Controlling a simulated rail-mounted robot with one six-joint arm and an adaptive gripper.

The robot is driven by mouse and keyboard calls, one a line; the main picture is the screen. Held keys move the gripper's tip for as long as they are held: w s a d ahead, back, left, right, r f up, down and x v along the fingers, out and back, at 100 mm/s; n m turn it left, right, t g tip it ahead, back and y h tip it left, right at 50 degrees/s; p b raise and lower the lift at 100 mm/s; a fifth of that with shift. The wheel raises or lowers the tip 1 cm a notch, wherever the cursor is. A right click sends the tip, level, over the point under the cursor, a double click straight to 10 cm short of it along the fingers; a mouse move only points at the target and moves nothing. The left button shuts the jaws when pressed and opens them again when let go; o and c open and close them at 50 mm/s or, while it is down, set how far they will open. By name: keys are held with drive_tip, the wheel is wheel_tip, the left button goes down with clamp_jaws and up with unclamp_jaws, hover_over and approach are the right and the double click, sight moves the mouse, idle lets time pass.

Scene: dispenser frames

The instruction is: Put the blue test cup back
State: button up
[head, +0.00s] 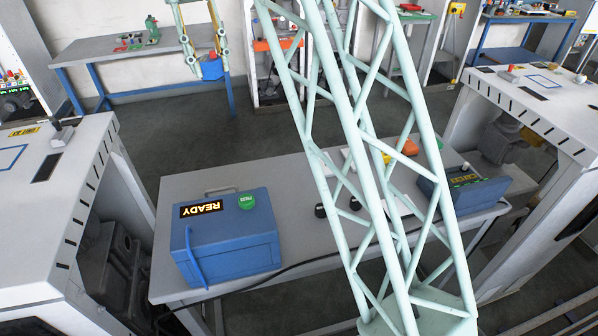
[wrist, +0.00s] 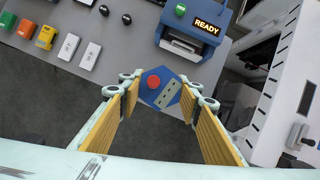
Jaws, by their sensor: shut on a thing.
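My gripper (head: 209,56) is shut on the blue test cup (head: 212,69), at the top left of the head view. In the wrist view the cup (wrist: 172,84) sits between yellow-padded fingers. Its visible face is blue and angular, with a red round spot and a grey plate with small dark marks. A blue dispenser box (head: 229,251) with a lit READY sign and a green button stands on the grey table. In the wrist view the dispenser (wrist: 180,26) is just beyond the cup, with a pale recessed opening on the near side. The cup appears apart from it.
The grey table (head: 178,291) also bears black knobs (head: 320,210), an orange block (head: 403,147) and another blue box (head: 481,194) at right. White machines stand left (head: 40,205) and right (head: 538,112). A dark cable runs along the table.

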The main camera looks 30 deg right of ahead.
drive_tip(key=s+d+f+m+t+y+p, duration=0.1)
drive_tip(key=s+d+f+m, duration=0.3)
drive_tip(key=s+f, duration=0.3)
drive_tip(key=s+d+f+m+t+y+p, duration=0.1)
drive_tip(key=s+d+f+m, duration=0.3)
drive_tip(key=f, duration=0.9)
drive_tip(key=s+d+f+m+t+y+p, duration=0.1)
drive_tip(key=s+d+f+m+y+p, duration=0.1)
drive_tip(key=s+f+m, duration=0.5)
drive_tip(key=shift+s+d+f+p, duration=0.15)
drive_tip(key=shift+s+d+f, duration=0.3)
drive_tip(key=shift+s+f, duration=0.3)
drive_tip(key=shift+s+d+f+p, duration=0.15)
drive_tip(key=shift+s+d+f, duration=0.4)
drive_tip(key=shift+s, duration=0.3)
drive_tip(key=shift+s+d+f+p, duration=0.15)
drive_tip(key=shift+s+d+f, duration=0.2)
drive_tip(key=shift+s+f, duration=0.4)
drive_tip(key=w+d, duration=0.2)
drive_tip(key=w, duration=0.2)
drive_tip(key=w+d+f, duration=0.1)
drive_tip(key=w+d, duration=0.1)
drive_tip(key=w, duration=0.3)
drive_tip(key=w+d, duration=0.2)
drive_tip(key=w, duration=0.2)
drive_tip(key=shift+w+d+f, duration=0.15)
drive_tip(key=shift+w+d, duration=0.1)
drive_tip(key=shift+w, duration=0.05)
drive_tip(key=shift+w+p, duration=0.15)
drive_tip(key=shift+p, duration=0.15)
